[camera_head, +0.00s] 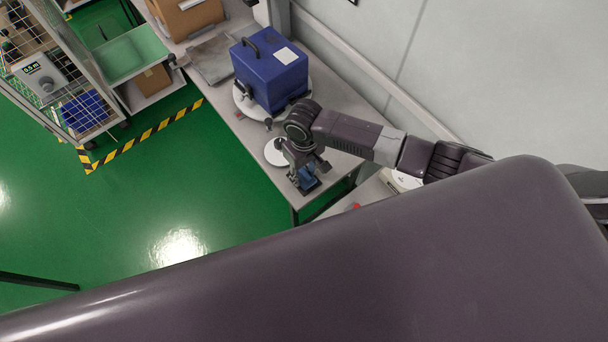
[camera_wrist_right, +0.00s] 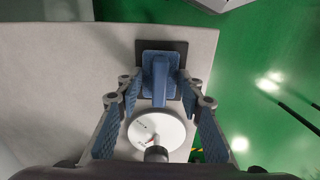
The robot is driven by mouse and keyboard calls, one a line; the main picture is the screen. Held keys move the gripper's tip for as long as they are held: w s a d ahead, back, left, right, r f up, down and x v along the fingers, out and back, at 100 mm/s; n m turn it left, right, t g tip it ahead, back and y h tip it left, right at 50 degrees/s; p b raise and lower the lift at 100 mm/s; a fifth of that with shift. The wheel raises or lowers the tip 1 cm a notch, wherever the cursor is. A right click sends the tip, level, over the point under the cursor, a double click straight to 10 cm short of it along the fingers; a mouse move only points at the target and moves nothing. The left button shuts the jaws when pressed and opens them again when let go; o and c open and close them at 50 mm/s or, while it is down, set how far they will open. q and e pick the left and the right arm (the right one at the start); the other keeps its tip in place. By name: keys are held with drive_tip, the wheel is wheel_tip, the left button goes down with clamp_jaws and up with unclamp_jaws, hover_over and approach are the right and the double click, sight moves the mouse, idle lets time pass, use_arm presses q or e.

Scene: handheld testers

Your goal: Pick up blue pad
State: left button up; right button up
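The blue pad (camera_wrist_right: 146,61) has a raised upright blue part and sits on a dark square plate in the upper middle of the right wrist view. In the head view it shows as a small blue patch (camera_head: 308,180) near the table's front corner, partly hidden by my right gripper. My right gripper (camera_head: 306,170) is over that corner. In the wrist view its two blue-lined fingers (camera_wrist_right: 159,86) are spread, one on each side of the pad's raised part, with gaps visible. I cannot tell their height over the pad. My left gripper is not in view.
A white round dial (camera_wrist_right: 172,128) lies close to the pad, between the fingers in the wrist view. A blue case (camera_head: 268,75) stands farther back on the grey table (camera_head: 225,97). A wall runs along the table's right side. Green floor lies left.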

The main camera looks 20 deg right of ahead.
sight(304, 173)
drive_tip(key=c, duration=0.4)
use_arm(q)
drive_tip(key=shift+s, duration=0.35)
use_arm(e)
drive_tip(key=shift+c, duration=0.2)
drive_tip(key=shift+r, duration=0.5)
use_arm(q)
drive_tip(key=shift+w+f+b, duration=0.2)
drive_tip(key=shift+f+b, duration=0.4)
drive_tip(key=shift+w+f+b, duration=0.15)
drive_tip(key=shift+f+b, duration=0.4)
use_arm(e)
wheel_tip(304, 173, up, 19)
